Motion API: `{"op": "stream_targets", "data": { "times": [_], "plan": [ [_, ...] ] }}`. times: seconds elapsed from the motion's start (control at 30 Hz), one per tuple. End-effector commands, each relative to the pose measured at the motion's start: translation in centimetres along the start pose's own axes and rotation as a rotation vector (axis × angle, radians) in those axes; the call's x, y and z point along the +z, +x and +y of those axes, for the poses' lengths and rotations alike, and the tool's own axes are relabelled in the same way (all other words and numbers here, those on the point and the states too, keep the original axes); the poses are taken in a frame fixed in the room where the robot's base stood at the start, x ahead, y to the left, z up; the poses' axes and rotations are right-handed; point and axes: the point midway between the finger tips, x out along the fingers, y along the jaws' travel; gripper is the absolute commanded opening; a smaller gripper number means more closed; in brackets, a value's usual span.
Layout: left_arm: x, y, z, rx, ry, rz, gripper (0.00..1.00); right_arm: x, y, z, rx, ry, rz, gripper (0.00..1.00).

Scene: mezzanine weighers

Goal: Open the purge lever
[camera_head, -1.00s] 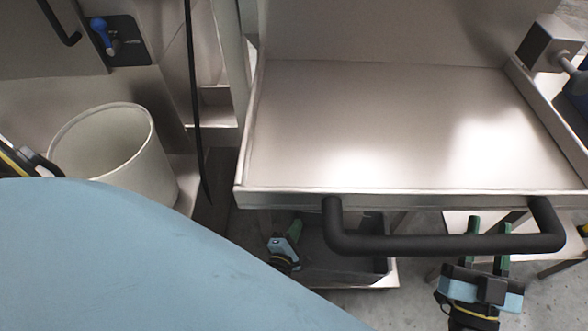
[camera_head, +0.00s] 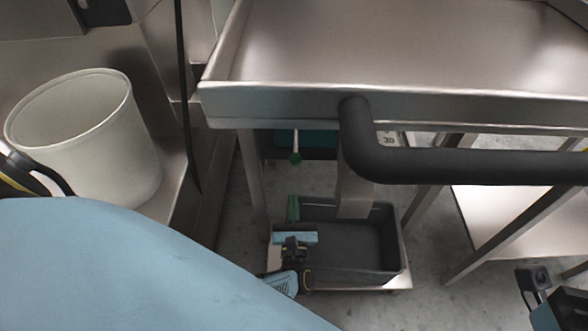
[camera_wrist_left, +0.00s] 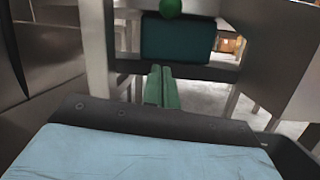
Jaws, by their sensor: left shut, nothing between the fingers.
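A lever with a green ball knob (camera_head: 295,158) on a thin pale rod hangs below the steel tray, in front of a dark teal box. In the left wrist view the green knob (camera_wrist_left: 171,7) is cut by the top edge. My left gripper (camera_head: 293,203) is below the knob, apart from it, with its green fingers pointing towards it. In the left wrist view its fingers (camera_wrist_left: 162,88) are together and empty. A dark and blue part of my right arm shows at the lower right; its fingers do not show.
The steel tray (camera_head: 290,104) with a thick black handle (camera_head: 460,166) overhangs this area. A dark grey bin (camera_head: 402,248) stands beside my left gripper. A white bucket (camera_head: 85,130) stands at the left. Steel table legs stand at the right.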

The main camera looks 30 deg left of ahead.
Motion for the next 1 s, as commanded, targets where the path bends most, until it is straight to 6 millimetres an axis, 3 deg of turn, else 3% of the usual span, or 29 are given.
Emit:
{"op": "stream_targets", "data": {
  "times": [0.17,0.6,1.0],
  "plan": [
    [0.1,1.6,0.0,0.001,0.001,-0.003,0.00,0.1,0.0,0.0,0.000,0.000,-0.006,0.36],
    [0.0,10.3,0.0,0.000,0.002,0.000,0.00,-0.5,-0.4,0.0,0.000,0.000,0.034,0.36],
    [1.9,9.2,0.1,-0.001,0.001,0.000,0.00,-0.5,-0.3,0.0,-0.001,0.000,0.037,0.36]
  ]
}}
